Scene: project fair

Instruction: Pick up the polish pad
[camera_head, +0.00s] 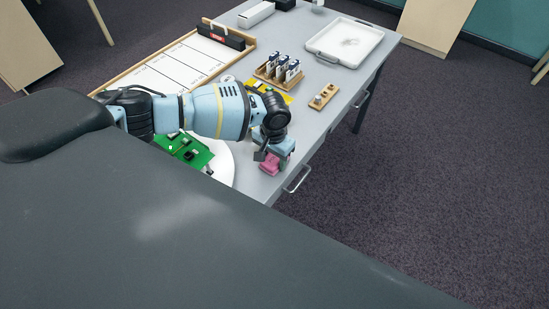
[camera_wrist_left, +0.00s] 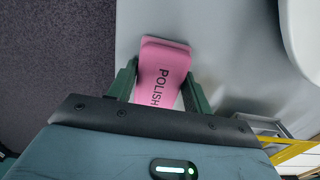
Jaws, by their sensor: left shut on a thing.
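The polish pad (camera_wrist_left: 163,66) is a pink block with "POLISH" printed on it. In the left wrist view it sits between the two fingers of my left gripper (camera_wrist_left: 160,88), which is shut on it. In the head view the pink pad (camera_head: 270,164) shows below my left gripper (camera_head: 275,155), near the table's right edge. Whether the pad touches the table is hard to tell. My right gripper is not in view.
On the grey table (camera_head: 318,83) are a white tray (camera_head: 345,42), a wooden rack (camera_head: 278,72) with several upright items, a small wooden block (camera_head: 324,97), a green board (camera_head: 184,150) and a whiteboard (camera_head: 170,70). Carpet is free to the right.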

